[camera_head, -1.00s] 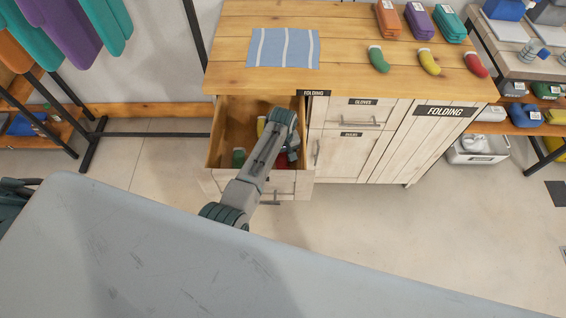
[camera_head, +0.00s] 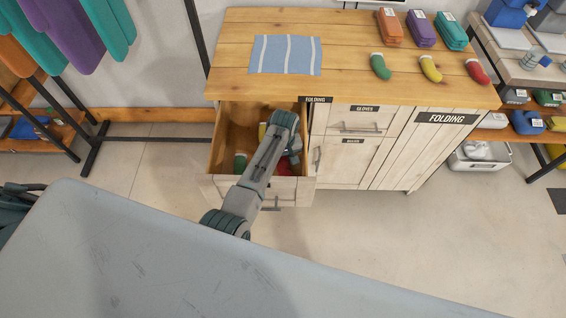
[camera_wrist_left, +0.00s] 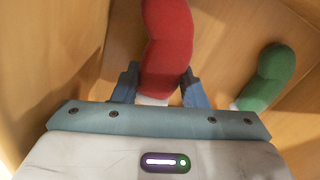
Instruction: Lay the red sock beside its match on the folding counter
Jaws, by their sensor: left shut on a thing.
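The red sock (camera_wrist_left: 167,45) lies between the two fingers of my left gripper (camera_wrist_left: 160,75) in the left wrist view, with its white cuff towards the palm. The fingers are shut on it. In the head view my left arm reaches down into the open drawer (camera_head: 212,150), and the arm hides most of the gripper; a bit of red shows beside it. The matching red sock (camera_head: 477,71) lies on the folding counter (camera_head: 350,72) near its right edge. My right gripper is not in view.
A green sock (camera_wrist_left: 270,78) is in the drawer beside the red one, with a yellow sock (camera_head: 262,131) further back. Green (camera_head: 380,66) and yellow (camera_head: 430,68) socks lie on the counter. A striped blue cloth (camera_head: 285,55) lies at its left. Bare wood lies between.

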